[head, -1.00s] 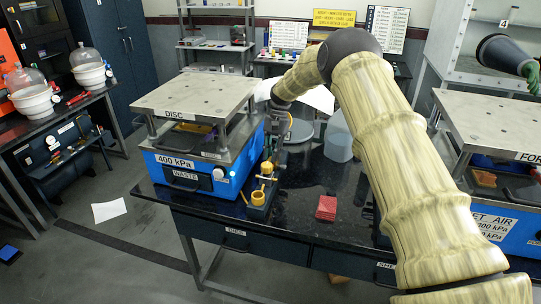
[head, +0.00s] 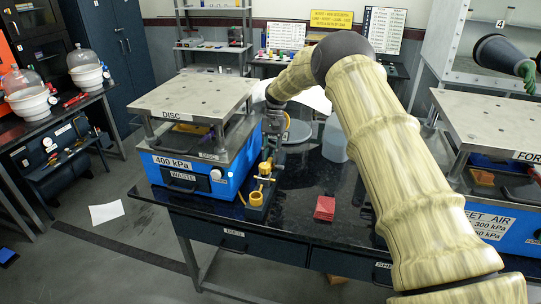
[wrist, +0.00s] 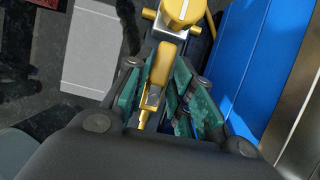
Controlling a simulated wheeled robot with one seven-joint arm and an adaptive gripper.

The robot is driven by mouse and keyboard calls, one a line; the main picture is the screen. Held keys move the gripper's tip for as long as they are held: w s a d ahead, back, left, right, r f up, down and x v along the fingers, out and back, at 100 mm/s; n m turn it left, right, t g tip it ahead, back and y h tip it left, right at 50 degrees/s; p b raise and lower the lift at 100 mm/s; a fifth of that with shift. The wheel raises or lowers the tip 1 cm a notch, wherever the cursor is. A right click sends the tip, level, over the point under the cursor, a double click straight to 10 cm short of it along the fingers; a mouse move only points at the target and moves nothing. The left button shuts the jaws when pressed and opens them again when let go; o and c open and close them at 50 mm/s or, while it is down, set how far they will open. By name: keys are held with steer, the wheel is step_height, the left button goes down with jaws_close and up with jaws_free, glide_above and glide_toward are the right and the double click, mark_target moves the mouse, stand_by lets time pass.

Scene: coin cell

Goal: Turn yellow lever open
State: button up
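The yellow lever (wrist: 160,66) shows in the wrist view as a rounded yellow handle on a metal joint, with a thin brass stem below it. It lies between the teal-padded fingers of my gripper (wrist: 168,90), nearer the left finger. The fingers stand apart; whether a pad touches the lever I cannot tell. Above it is a larger yellow knob-like part (wrist: 184,12). In the head view, the dark fixture (head: 258,198) with yellow parts stands at the right side of the blue press. My gripper (head: 274,128) is over its top, where small details are hard to make out.
The blue press (head: 190,172) with a metal top plate stands left of the fixture. Another press (head: 500,215) stands at the right.

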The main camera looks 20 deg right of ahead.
steer(key=shift+o, duration=0.7)
steer(key=v, duration=1.2)
steer(key=shift+f, duration=0.15)
